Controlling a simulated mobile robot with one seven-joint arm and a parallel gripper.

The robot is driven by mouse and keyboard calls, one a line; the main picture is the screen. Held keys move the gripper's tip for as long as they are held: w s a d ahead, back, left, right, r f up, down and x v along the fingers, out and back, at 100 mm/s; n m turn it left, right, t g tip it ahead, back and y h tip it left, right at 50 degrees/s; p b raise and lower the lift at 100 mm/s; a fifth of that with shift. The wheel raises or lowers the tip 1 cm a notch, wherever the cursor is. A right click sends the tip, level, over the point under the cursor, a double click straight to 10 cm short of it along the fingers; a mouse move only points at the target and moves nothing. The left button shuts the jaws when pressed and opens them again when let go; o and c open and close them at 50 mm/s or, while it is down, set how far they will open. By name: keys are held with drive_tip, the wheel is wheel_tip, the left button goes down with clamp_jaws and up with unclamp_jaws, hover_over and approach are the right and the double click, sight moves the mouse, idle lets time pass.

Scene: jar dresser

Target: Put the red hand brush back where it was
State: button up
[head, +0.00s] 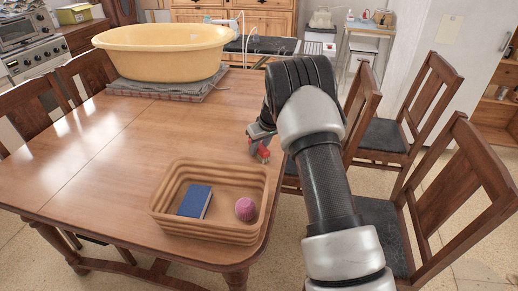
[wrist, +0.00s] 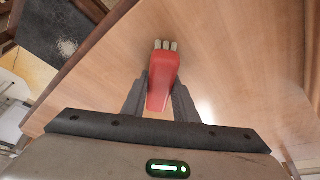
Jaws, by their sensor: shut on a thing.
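The red hand brush (wrist: 163,78) is between the two fingers of my gripper (wrist: 160,100) in the wrist view, its pale bristle tufts pointing away from the palm. My gripper is shut on it. In the head view the brush (head: 263,153) shows as a small red piece below my gripper (head: 258,142), at the right edge of the wooden table (head: 110,140). I cannot tell whether the brush touches the tabletop. My arm hides part of the gripper in the head view.
A ribbed tan basket (head: 164,208) near the front table edge holds a blue book (head: 194,201) and a pink ball-like thing (head: 245,209). A yellow tub (head: 160,55) stands on a grey folded cloth (head: 165,90) at the back. Chairs line the right side. The table's middle is clear.

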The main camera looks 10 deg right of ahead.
drive_tip(key=shift+f, duration=0.2)
drive_tip(key=o, duration=1)
drive_tip(key=shift+r, duration=0.1)
drive_tip(key=shift+c, duration=0.2)
